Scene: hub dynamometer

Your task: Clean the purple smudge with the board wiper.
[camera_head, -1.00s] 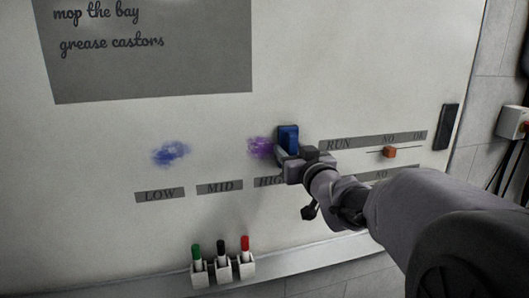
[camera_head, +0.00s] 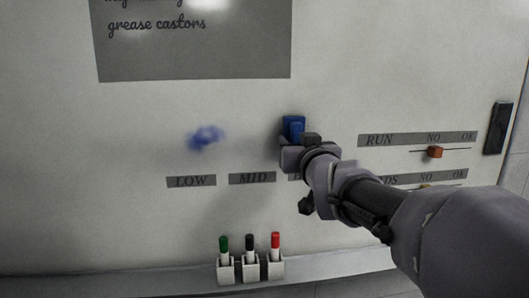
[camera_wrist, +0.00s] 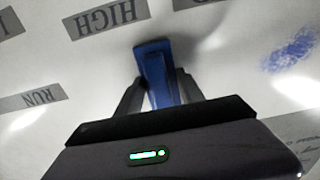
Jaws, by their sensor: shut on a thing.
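The blue board wiper (camera_head: 293,127) is in my gripper (camera_head: 297,144), up at the whiteboard above the row of grey labels. In the wrist view the wiper (camera_wrist: 154,65) sits between the two dark fingers of my gripper (camera_wrist: 160,88), which are shut on it. Whether its face touches the board is hard to tell. No purple shows in either current view; the spot where the purple smudge was is now behind the wiper and gripper. A separate blue smudge (camera_head: 206,137) is on the board to the left, also in the wrist view (camera_wrist: 292,50).
A holder with green, black and red markers (camera_head: 250,269) is at the board's lower edge. An orange slider (camera_head: 435,152) is on the right, under the RUN label (camera_head: 380,140). A dark block (camera_head: 497,127) is near the right edge. Bare board lies between blue smudge and wiper.

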